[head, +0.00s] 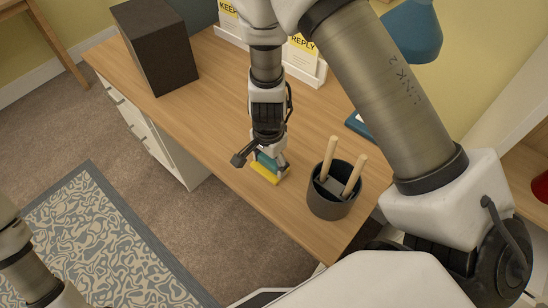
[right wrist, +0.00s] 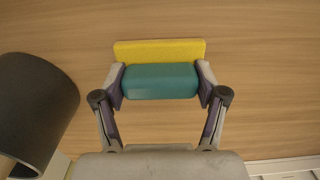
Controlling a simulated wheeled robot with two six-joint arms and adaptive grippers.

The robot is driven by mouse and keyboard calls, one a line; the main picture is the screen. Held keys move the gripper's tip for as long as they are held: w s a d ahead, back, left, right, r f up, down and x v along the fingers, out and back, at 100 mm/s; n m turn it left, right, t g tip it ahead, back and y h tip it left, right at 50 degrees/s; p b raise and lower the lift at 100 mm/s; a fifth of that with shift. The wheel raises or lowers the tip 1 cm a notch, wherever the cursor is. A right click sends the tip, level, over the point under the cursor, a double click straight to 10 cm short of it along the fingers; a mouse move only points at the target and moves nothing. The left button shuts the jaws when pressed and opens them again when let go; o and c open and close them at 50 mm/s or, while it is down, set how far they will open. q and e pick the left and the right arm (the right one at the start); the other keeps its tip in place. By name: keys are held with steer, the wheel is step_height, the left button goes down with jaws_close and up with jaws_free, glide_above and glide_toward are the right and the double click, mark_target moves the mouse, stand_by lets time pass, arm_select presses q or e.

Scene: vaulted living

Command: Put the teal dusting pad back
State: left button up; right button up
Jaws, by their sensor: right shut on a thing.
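The teal dusting pad (right wrist: 160,82) shows as a rounded teal block between the two fingers of my right gripper (right wrist: 161,84). A flat yellow slab (right wrist: 160,50) shows just beyond and under the teal block; I cannot tell whether it is part of the pad. In the head view, my right gripper (head: 269,157) points down at the desk's front edge, shut on the teal block, with the yellow part (head: 268,175) at or very near the desk top. Only part of my left arm shows at the lower left; its gripper is out of view.
A dark grey cup (head: 330,200) with two wooden-handled tools stands just right of the pad on the wooden desk (head: 205,120). A dark box (head: 155,50) stands at the far left end. White trays with yellow labels (head: 303,42) and a blue lamp (head: 413,30) are behind.

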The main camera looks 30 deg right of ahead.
mark_target(269, 160)
steer(key=shift+r, duration=0.1)
steer(key=o, duration=1.6)
steer(key=shift+c, duration=0.2)
steer(key=shift+r, duration=0.1)
step_height(269, 160, up, 12)
steer(key=p, duration=0.3)
